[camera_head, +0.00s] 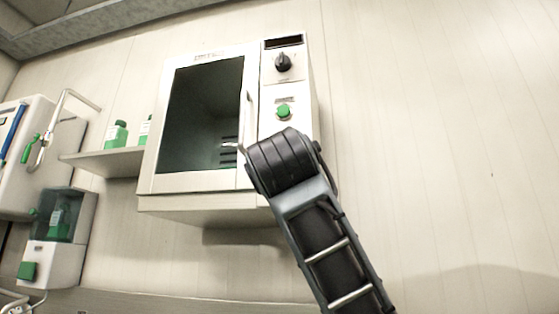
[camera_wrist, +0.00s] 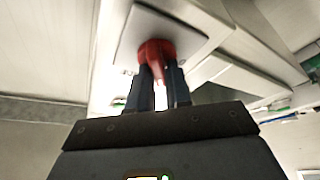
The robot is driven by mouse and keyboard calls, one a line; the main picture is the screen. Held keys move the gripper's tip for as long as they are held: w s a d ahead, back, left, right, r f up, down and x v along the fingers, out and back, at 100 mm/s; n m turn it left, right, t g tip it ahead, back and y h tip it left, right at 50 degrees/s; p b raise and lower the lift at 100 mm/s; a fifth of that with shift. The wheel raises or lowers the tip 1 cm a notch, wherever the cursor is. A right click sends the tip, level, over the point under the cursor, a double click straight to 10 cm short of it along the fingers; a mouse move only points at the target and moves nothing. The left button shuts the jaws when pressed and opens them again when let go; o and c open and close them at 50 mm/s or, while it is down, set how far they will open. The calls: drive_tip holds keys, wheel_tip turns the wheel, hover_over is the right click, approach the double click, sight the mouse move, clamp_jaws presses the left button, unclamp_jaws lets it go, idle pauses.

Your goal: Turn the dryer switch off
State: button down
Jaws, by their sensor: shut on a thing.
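The white dryer cabinet (camera_head: 205,191) hangs on the wall in the head view, with a dark window in its door. Its control panel on the right carries a black dial (camera_head: 283,62) and a green button (camera_head: 284,110). My arm covers the lower part of this panel and hides my gripper there. In the wrist view a red knob (camera_wrist: 156,50) sits on a pale square plate (camera_wrist: 190,35). My gripper (camera_wrist: 159,72) is shut on the red knob, one dark finger on each side. I cannot tell which way the knob is turned.
A shelf (camera_head: 103,162) with green-labelled bottles (camera_head: 117,134) is left of the cabinet. A dispenser (camera_head: 58,240) and a unit with a green-handled lever (camera_head: 30,147) are farther left. The cabinet door has a vertical handle (camera_head: 247,112) near my arm. The wall on the right is bare.

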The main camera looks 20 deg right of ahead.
drive_tip(key=shift+w+a+f+n+g+y+p, duration=0.1)
drive_tip(key=shift+n+g+y+p, duration=0.45)
drive_tip(key=shift+n+p, duration=1.15)
drive_tip(key=shift+s+f+n+g+y+p, duration=0.1)
drive_tip(key=shift+n+g+y+p, duration=0.15)
drive_tip(key=shift+n+y+p, duration=1.35)
drive_tip(key=shift+w+a+n+g+h+p, duration=0.15)
drive_tip(key=shift+n+g+p, duration=0.25)
drive_tip(key=shift+n+p, duration=1.4)
drive_tip(key=shift+d+f+n+b, duration=0.1)
drive_tip(key=shift+n+b, duration=0.6)
drive_tip(key=shift+n, duration=0.2)
drive_tip(key=c, duration=1.1)
unclamp_jaws()
drive_tip(key=shift+c, duration=0.2)
drive_tip(key=shift+s, duration=0.2)
drive_tip(key=b+v, duration=0.1)
drive_tip(key=v, duration=0.6)
drive_tip(key=shift+s+b, duration=0.25)
drive_tip(key=shift+b, duration=0.1)
